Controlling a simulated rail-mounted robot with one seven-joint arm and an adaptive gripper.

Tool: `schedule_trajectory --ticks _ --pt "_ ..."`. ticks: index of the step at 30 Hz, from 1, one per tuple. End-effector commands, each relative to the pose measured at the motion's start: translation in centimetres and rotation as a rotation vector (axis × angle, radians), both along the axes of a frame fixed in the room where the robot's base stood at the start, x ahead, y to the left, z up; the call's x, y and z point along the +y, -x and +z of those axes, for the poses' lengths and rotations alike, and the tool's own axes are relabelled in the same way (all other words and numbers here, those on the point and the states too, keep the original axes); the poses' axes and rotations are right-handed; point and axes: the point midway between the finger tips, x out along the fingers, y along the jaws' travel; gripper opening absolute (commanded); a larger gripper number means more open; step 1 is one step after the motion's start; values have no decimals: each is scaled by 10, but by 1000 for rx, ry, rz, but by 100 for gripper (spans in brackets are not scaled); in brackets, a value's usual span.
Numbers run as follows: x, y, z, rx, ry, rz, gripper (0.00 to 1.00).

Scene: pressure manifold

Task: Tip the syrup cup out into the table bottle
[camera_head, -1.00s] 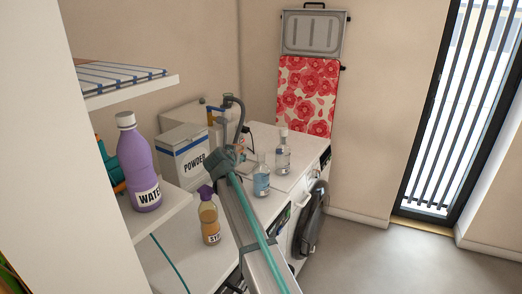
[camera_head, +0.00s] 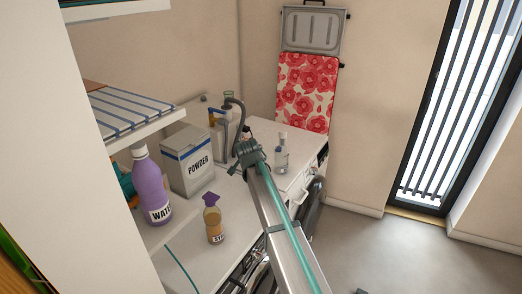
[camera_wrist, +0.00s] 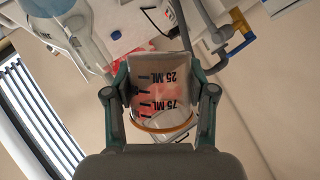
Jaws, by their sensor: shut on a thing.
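My gripper (camera_wrist: 160,88) is shut on a clear measuring cup (camera_wrist: 158,105) with 25 ML and 75 ML marks and an orange rim. Pink-red shows through the cup; I cannot tell contents from background. In the head view my gripper (camera_head: 246,150) is over the counter and mostly hides the cup. A clear bottle (camera_head: 282,158) stands just right of it. In the wrist view, a large clear bottle (camera_wrist: 88,48) is close to the cup, at upper left. An amber bottle with a purple top (camera_head: 214,225), its label partly readable as syrup, stands nearer on the counter.
A purple water bottle (camera_head: 151,190) and a powder box (camera_head: 187,160) stand left of my arm. A striped shelf (camera_head: 120,108) overhangs at left. A tap with a grey hose (camera_head: 239,115) rises behind my gripper. Floor at right is clear.

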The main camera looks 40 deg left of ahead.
Motion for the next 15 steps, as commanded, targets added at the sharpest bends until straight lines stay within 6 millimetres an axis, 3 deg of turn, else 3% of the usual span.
schedule_trajectory --ticks 11,15 --pt "-2 -4 12 37 -30 0 20" --pt "-2 -3 7 53 -41 0 20"
